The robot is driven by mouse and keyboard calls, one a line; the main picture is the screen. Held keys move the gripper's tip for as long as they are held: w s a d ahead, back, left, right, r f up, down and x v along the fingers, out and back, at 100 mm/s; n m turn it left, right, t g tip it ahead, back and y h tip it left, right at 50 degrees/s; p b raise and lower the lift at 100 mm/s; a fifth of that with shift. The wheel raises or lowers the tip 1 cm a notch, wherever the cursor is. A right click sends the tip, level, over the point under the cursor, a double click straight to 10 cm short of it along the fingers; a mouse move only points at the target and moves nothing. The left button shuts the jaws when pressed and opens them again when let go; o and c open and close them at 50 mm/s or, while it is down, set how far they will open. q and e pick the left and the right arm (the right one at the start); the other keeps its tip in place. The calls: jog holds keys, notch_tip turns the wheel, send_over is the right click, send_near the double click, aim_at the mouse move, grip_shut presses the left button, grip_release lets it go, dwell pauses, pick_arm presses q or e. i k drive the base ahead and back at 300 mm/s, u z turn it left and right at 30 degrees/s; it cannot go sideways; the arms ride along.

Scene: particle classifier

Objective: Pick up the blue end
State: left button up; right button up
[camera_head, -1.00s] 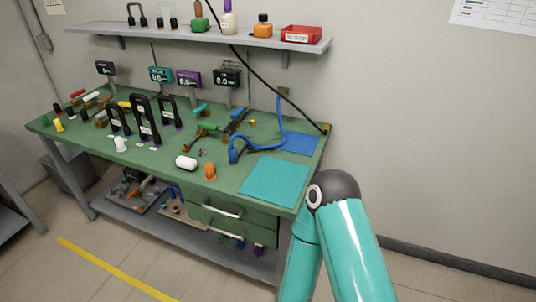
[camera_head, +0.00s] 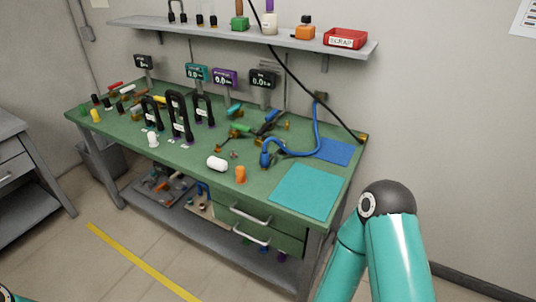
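A blue hose (camera_head: 316,130) curves from a dark fitting at the back of the green workbench down onto its top. Its thicker blue end (camera_head: 265,159) lies on the bench right of the middle, behind an orange piece (camera_head: 240,174). Nothing of mine is touching it. My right arm shows at the lower right, bent at a dark joint, in front of the bench's right side. Its gripper is outside the picture. Only a small teal bit, which seems to be my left arm, shows in the bottom left corner; its gripper is not visible.
The green workbench (camera_head: 255,188) carries a teal mat (camera_head: 306,191), a blue mat (camera_head: 335,151), a white cylinder (camera_head: 217,163) and several black handled blocks (camera_head: 179,118). A shelf (camera_head: 250,38) with a red bin (camera_head: 345,38) hangs above. The floor in front is clear.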

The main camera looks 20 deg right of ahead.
aim_at(264, 156)
jog(key=i, duration=0.85)
jog(key=u, duration=0.05)
